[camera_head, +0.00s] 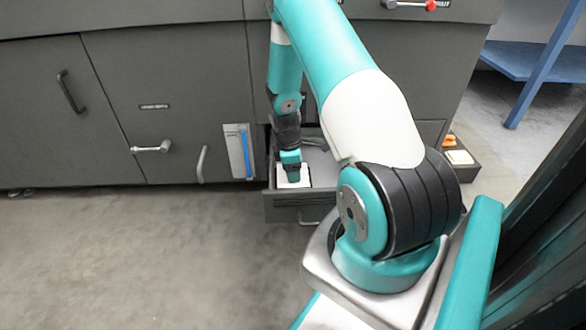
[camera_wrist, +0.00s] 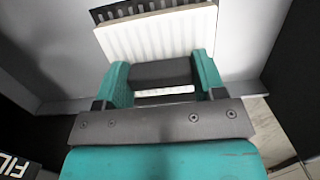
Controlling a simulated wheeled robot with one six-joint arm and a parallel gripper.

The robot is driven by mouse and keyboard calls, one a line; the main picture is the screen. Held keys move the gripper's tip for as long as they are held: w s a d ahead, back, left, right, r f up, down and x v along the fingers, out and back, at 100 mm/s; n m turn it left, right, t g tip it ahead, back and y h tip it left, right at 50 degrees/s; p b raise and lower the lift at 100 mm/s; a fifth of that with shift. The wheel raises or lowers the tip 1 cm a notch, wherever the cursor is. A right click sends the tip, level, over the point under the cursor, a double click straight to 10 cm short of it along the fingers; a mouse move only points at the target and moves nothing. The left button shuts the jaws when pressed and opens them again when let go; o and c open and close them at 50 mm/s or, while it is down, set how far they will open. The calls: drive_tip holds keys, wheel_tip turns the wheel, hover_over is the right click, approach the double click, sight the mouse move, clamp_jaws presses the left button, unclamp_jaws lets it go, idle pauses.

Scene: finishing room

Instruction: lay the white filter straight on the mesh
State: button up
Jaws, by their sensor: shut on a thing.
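The white filter (camera_wrist: 155,38) is a pleated block, seen in the wrist view ahead of my gripper (camera_wrist: 162,68). The dark slotted mesh (camera_wrist: 130,9) shows along its far edge; the rest of the mesh is hidden under or behind the filter. The filter's edge looks slightly turned against the mesh's edge. I cannot tell whether it lies flat on the mesh. In the head view my gripper (camera_head: 290,162) points down into an open drawer (camera_head: 283,213), shut on the filter (camera_head: 293,180), which shows as a small white patch.
Grey drawer walls stand close around my gripper. Grey cabinets (camera_head: 40,120) with handles run along the back. A low tray (camera_head: 462,170) with orange and pale things lies to the right of the drawer. A blue table (camera_head: 525,62) stands far right. The floor (camera_head: 130,260) at left is clear.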

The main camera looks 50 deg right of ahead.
drive_tip(key=shift+f, duration=0.45)
drive_tip(key=o, duration=1)
wheel_tip(320, 180, up, 17)
drive_tip(key=w+a+p, duration=0.1)
drive_tip(key=p, duration=0.7)
drive_tip(key=shift+w+a, duration=0.2)
drive_tip(key=shift+w, duration=0.05)
drive_tip(key=shift+r, duration=0.15)
